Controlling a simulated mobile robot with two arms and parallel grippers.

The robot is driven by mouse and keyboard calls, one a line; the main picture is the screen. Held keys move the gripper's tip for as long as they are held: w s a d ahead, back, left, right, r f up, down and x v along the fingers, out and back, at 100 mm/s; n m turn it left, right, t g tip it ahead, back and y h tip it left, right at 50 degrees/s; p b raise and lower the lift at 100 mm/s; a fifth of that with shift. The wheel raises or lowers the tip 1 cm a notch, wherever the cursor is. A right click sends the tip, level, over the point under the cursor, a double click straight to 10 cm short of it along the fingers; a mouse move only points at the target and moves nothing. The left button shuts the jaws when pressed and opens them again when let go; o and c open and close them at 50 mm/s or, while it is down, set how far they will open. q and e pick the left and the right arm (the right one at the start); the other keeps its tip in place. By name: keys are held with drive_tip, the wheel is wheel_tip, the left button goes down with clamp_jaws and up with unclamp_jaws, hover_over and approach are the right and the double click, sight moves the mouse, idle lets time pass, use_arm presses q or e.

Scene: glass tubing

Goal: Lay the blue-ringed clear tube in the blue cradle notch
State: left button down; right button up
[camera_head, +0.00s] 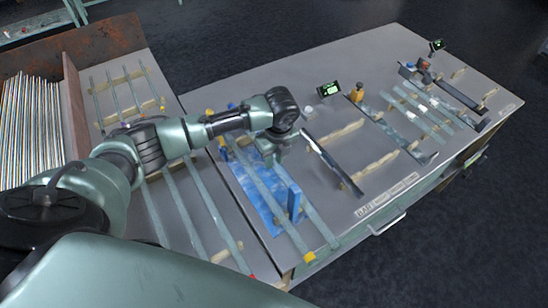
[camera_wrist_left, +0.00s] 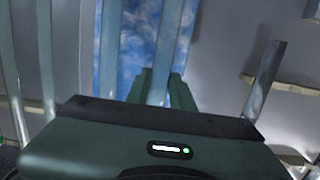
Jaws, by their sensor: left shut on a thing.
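My left gripper (camera_head: 280,154) is over the blue cradle (camera_head: 294,202) on the table's left part. In the left wrist view its fingers (camera_wrist_left: 160,86) are shut around a clear tube (camera_wrist_left: 166,52), with mottled blue cradle surface below. In the head view this tube (camera_head: 317,221) slants from a blue-marked far end down to the front right. Its middle is hidden by my gripper, and I cannot tell whether it touches the notch. A yellow-ended clear tube (camera_head: 288,227) lies parallel, just to its left, across the cradle. My right gripper is out of view.
Red-ended tubes (camera_head: 215,212) lie on wooden rests to the left. A dark rail (camera_head: 332,163) stands right of the cradle, with more tubes (camera_head: 418,112) farther right. Grey tabletop (camera_head: 300,75) behind is mostly clear.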

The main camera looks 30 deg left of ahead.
sight(277, 164)
use_arm(q)
drive_tip(key=shift+f, duration=0.1)
drive_tip(key=shift+f, duration=0.3)
drive_tip(key=c, duration=1.2)
unclamp_jaws()
wheel_tip(277, 164, up, 13)
drive_tip(key=d+b, duration=0.1)
drive_tip(key=shift+s+d, duration=0.15)
drive_tip(key=shift+s, duration=0.2)
drive_tip(key=shift+f, duration=0.1)
